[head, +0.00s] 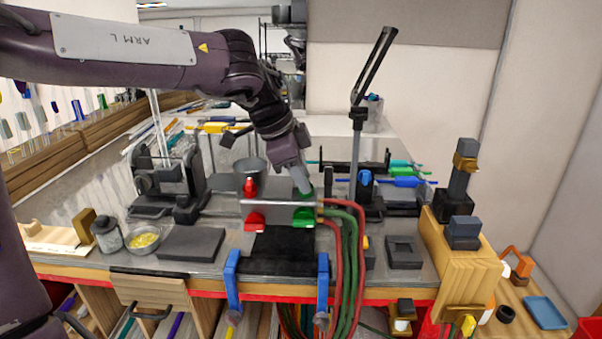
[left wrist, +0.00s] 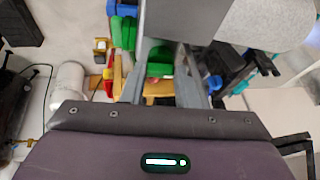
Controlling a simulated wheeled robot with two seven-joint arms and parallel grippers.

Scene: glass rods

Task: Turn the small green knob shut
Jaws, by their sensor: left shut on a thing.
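The bench torch block (head: 270,210) stands at the middle of the bench, with red knobs on its left side and green knobs on its right side. The small green knob (head: 309,194) is on top at the right, mostly hidden behind my left gripper (head: 302,184). The larger green knob (head: 304,216) is on the front below it. My left gripper reaches down from above and is shut on the small green knob. In the left wrist view, green (left wrist: 160,62) shows between the two fingers. My right gripper is not in view.
A small red knob (head: 250,187) and a larger red knob (head: 254,221) sit left of the gripper. Red and green hoses (head: 346,250) hang over the bench edge at the right. A stand (head: 356,150) rises close to the right. A grey pad (head: 192,243) lies left.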

